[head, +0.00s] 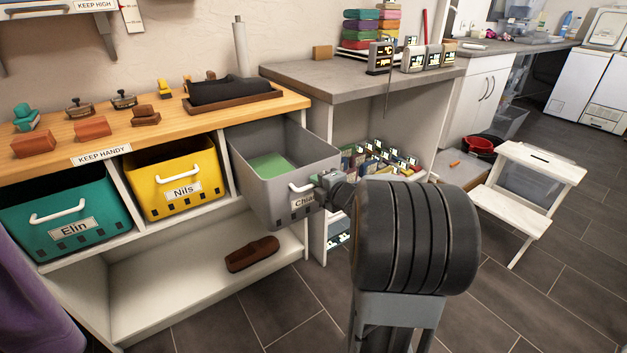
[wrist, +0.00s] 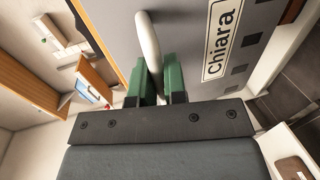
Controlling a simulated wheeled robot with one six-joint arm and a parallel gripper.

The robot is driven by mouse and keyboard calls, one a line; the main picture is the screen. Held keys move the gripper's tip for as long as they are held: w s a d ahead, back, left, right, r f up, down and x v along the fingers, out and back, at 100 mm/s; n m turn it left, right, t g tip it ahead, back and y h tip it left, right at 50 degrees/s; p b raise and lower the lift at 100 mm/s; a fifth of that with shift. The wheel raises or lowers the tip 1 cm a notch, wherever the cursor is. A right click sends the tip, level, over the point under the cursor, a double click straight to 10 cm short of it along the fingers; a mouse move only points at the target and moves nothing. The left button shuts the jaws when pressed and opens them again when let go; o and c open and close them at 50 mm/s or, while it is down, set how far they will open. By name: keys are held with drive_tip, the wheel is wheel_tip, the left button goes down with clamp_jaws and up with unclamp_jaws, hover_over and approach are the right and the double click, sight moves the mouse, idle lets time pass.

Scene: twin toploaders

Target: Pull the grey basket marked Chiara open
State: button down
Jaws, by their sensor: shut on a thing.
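The grey basket (head: 272,200) marked Chiara stands pulled well out of its place at the right end of the shelf unit. Its open top shows something flat and green (head: 270,166) inside. In the wrist view its grey front (wrist: 185,35) carries the Chiara label (wrist: 222,38). My gripper (head: 322,184) is at the basket's front. In the wrist view the green fingers of my gripper (wrist: 158,85) are shut on the white handle (wrist: 147,45). In the head view my arm and gripper hide part of the label.
The yellow Nils basket (head: 172,182) and teal Elin basket (head: 68,219) sit in the shelf on the left. A brown shoe-like thing (head: 252,254) lies on the lower shelf. A white step stool (head: 525,190) stands at the right. Dark tiled floor (head: 285,322) lies clear in front.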

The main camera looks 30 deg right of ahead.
drive_tip(key=shift+s, duration=0.6)
drive_tip(key=c, duration=1.2)
unclamp_jaws()
drive_tip(key=p+v, duration=0.3)
drive_tip(key=v, duration=1)
drive_tip(key=shift+s, duration=0.35)
drive_tip(key=shift+r, duration=0.1)
